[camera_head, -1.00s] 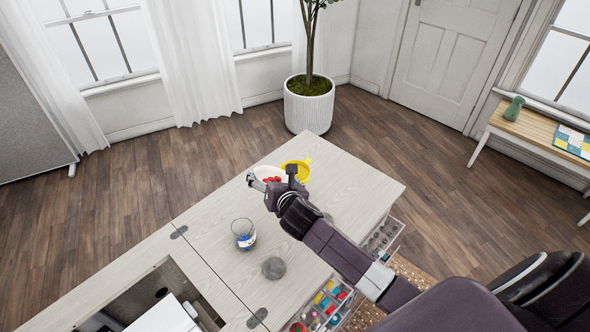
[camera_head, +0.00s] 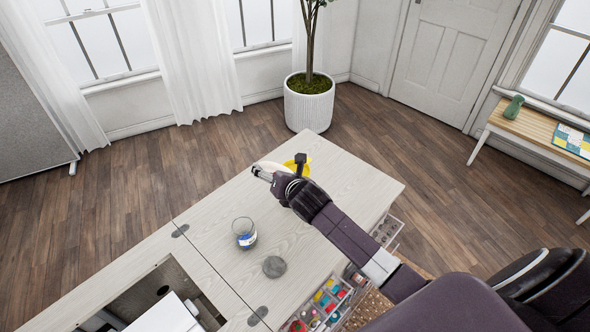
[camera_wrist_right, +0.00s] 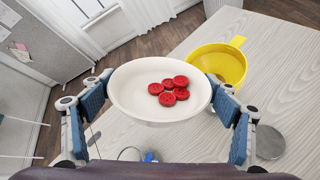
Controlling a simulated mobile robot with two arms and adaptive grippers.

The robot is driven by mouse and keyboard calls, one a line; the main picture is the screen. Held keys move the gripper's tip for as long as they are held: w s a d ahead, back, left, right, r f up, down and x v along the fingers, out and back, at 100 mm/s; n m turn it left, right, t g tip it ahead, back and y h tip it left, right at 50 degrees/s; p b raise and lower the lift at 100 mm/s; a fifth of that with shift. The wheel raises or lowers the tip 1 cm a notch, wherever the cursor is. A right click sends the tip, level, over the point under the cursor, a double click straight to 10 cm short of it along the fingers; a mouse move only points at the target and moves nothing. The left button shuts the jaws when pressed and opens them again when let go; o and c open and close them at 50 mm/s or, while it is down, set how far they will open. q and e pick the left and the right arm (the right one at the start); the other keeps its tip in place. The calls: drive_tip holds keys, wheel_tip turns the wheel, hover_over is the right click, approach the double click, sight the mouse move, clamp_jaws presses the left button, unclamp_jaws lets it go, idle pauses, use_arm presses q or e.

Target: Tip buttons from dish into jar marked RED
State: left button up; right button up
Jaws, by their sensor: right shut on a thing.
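My right gripper (camera_head: 263,173) is shut on a white dish (camera_wrist_right: 130,107), with its blue-padded fingers on either side of the rim. Several red buttons (camera_wrist_right: 169,90) lie together inside the dish, which looks about level in the right wrist view. In the head view, my gripper covers most of the dish and the buttons are hidden. A clear glass jar (camera_head: 243,228) with a blue and white label stands on the cabinet top, nearer than the dish; I cannot read the label. My left gripper is not in view.
A yellow cup (camera_wrist_right: 218,64) with a handle stands just beyond the dish. A grey disc (camera_head: 274,267) lies near the jar on the pale cabinet top (camera_head: 345,185). Open drawers (camera_head: 322,303) hold coloured sewing items. The top's right end is clear.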

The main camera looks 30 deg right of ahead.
drive_tip(key=shift+w+d+r+m+g+y, duration=0.2)
drive_tip(key=shift+d+r+m+g+y, duration=0.1)
drive_tip(key=shift+d, duration=0.2)
drive_tip(key=shift+w+d+r+m+g+y+p, duration=0.2)
drive_tip(key=shift+d+r+m+g+y+p, duration=0.15)
drive_tip(key=shift+d+m+y, duration=0.2)
idle(0.9)
drive_tip(key=shift+w+d+r+m+g+y, duration=0.25)
drive_tip(key=shift+r+m+g+y, duration=0.25)
drive_tip(key=shift+y, duration=0.35)
idle(0.7)
drive_tip(key=shift+w+d+r+m+g+y+p, duration=0.1)
drive_tip(key=shift+d+r+m+g+y+p, duration=0.2)
drive_tip(key=shift+d+m+y+p, duration=0.3)
idle(0.9)
drive_tip(key=shift+w+d+r+m+y+b, duration=0.1)
drive_tip(key=shift+w+d+m+y+b, duration=0.15)
drive_tip(key=shift+d+y+b, duration=0.25)
drive_tip(key=shift+w+d+m+y+b, duration=0.2)
drive_tip(key=shift+d+b, duration=0.1)
drive_tip(key=shift+b, duration=0.35)
drive_tip(key=b, duration=0.1)
drive_tip(key=f+y+b, duration=0.1)
drive_tip(key=b, duration=0.1)
drive_tip(key=shift+w+d+f+m+g, duration=0.15)
drive_tip(key=shift+d+m+g, duration=0.2)
drive_tip(key=shift+m, duration=0.05)
idle(0.8)
drive_tip(key=shift+b, duration=0.65)
